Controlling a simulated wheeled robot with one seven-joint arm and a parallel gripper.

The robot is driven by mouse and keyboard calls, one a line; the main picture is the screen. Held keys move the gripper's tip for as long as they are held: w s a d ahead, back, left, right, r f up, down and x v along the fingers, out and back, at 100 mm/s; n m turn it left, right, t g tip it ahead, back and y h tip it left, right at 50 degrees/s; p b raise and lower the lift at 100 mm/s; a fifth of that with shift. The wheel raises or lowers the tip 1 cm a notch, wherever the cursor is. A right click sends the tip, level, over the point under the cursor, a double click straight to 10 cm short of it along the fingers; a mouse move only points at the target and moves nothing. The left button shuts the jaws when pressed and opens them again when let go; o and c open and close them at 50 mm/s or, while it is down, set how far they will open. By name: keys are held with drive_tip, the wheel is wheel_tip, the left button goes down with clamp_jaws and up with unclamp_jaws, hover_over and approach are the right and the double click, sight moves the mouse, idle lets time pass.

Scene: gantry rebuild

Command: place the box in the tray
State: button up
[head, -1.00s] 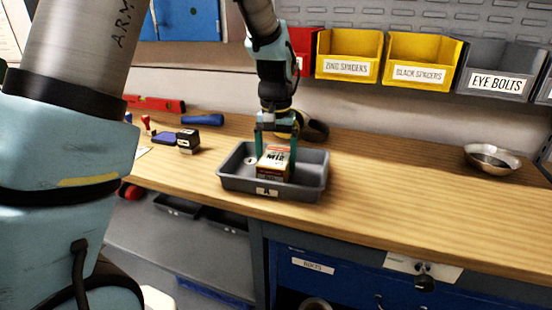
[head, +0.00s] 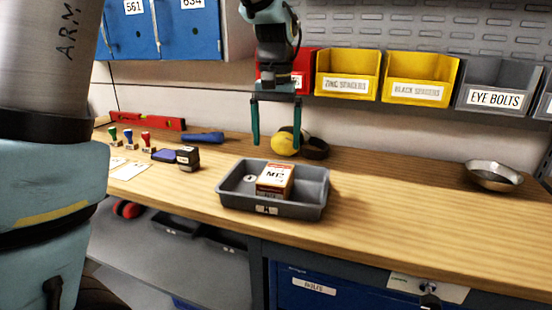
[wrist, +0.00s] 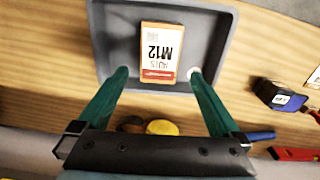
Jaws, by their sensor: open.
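The box (head: 275,180), white and orange-red with an M12 label, sits inside the grey tray (head: 315,203) on the wooden bench. The wrist view also shows the box (wrist: 161,52) within the walls of the tray (wrist: 222,45). My gripper (head: 275,142) is open and empty, raised above and behind the tray. Its two green fingers are apart and clear of the box. In the wrist view the open fingers (wrist: 157,72) show with the box beyond them.
A yellow roll (head: 284,143) and a dark ring lie behind the tray. A metal bowl (head: 493,175) stands at right. Bins (head: 347,75) hang above; the bench right of the tray is clear.

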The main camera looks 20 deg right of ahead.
drive_tip(key=shift+r, duration=0.85)
drive_tip(key=w+a+f+n, duration=0.15)
drive_tip(key=a+f, duration=0.25)
drive_tip(key=a, duration=0.5)
drive_tip(key=w+a+f+n, duration=0.1)
drive_tip(key=a+f+n, duration=0.15)
drive_tip(key=a, duration=0.65)
drive_tip(key=s+a+f+n, duration=0.1)
drive_tip(key=s+a+f, duration=0.2)
drive_tip(key=a, duration=0.3)
drive_tip(key=s+a+f+n+t, duration=0.1)
drive_tip(key=s+a+f, duration=0.1)
drive_tip(key=a, duration=0.5)
drive_tip(key=shift+s+f+t, duration=0.3)
drive_tip(key=shift+s+f, duration=0.1)
drive_tip(key=shift+f, duration=0.25)
